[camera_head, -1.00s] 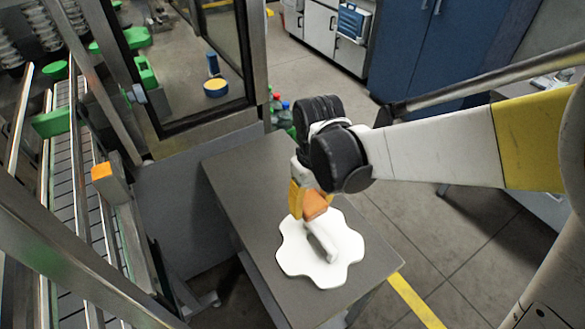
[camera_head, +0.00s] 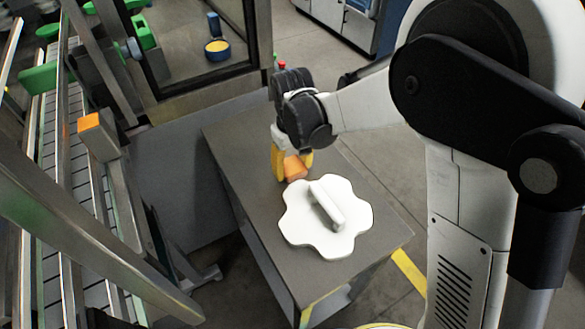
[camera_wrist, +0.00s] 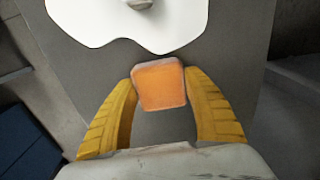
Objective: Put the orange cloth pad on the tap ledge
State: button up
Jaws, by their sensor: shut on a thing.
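My gripper (camera_head: 292,172) is shut on the orange cloth pad (camera_head: 295,166), a small block-like piece between its two yellow fingers. In the wrist view the pad (camera_wrist: 160,88) sits between the fingertips (camera_wrist: 161,78), with grey tabletop behind it. The pad is just beyond the far edge of a white flower-shaped plate with a handle (camera_head: 300,228). I cannot tell whether the pad touches the tabletop. I cannot make out a tap ledge in these views.
The grey table (camera_head: 240,150) is bare toward its far end. A framed glass enclosure (camera_head: 200,88) stands behind it, with a blue and yellow round item (camera_head: 217,50) inside. A conveyor (camera_head: 66,190) with an orange-faced box (camera_head: 90,122) runs at the left.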

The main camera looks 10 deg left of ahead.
aim_at(292, 166)
jog(key=shift+f, duration=0.1)
jog(key=o, duration=1.1)
jog(key=shift+c, duration=0.2)
notch_tip(292, 166, up, 12)
jog(key=p, duration=0.4)
jog(key=s+d+r+m+t, duration=0.2)
jog(key=s+d+r, duration=0.2)
jog(key=d, duration=0.5)
jog(key=s+d+r+m+t, duration=0.3)
jog(key=s+d+r, duration=0.2)
jog(key=d, duration=0.5)
jog(key=shift+s+d+r+y, duration=0.2)
jog(key=shift+d+r+y, duration=0.1)
jog(key=shift+r, duration=0.25)
jog(key=shift+o, duration=0.6)
jog(key=s+d+f+m+t, duration=0.1)
jog(key=s+d+m+t, duration=0.1)
jog(key=s+d, duration=0.3)
jog(key=shift+d, duration=0.2)
